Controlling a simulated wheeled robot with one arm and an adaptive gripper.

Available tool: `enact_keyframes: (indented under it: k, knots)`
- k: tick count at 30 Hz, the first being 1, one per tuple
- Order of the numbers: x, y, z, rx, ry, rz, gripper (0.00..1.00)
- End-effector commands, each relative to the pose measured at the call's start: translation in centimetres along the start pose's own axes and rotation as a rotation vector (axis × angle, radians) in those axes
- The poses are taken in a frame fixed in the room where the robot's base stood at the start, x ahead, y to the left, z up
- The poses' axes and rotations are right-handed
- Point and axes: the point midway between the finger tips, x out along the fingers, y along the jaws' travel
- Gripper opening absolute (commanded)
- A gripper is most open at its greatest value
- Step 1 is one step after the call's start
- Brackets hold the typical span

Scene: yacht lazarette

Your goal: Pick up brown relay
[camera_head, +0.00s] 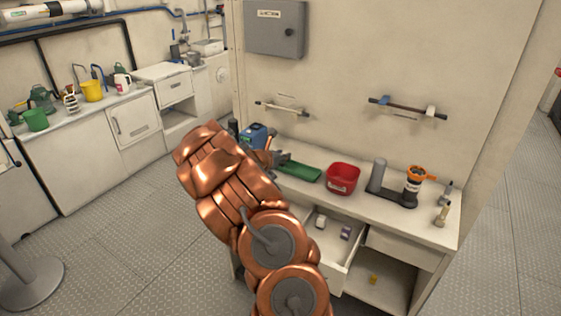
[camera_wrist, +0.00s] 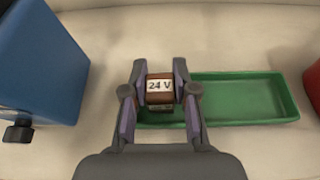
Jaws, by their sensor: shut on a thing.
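A small brown relay (camera_wrist: 160,98) with a white "24 V" label shows in the wrist view. My gripper (camera_wrist: 160,97) is shut on it, with one finger on each side. The relay is over the left end of a shallow green tray (camera_wrist: 245,100). I cannot tell whether it touches the tray floor. In the head view my gripper (camera_head: 281,158) is at the left end of the green tray (camera_head: 300,173) on the bench. I cannot make out the relay there.
A blue device (camera_wrist: 35,60) stands close on the left of my gripper. A red bin (camera_head: 343,178) is right of the tray. An open drawer (camera_head: 345,245) with small items juts out below the bench top.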

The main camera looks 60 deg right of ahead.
Motion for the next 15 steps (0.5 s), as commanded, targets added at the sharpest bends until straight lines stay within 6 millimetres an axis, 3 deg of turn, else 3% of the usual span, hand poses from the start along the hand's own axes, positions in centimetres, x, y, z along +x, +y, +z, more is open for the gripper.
enact_keyframes:
  k: [15]
  knots:
    - [-0.4,0.1,1.0,0.001,-0.003,0.001,0.01]
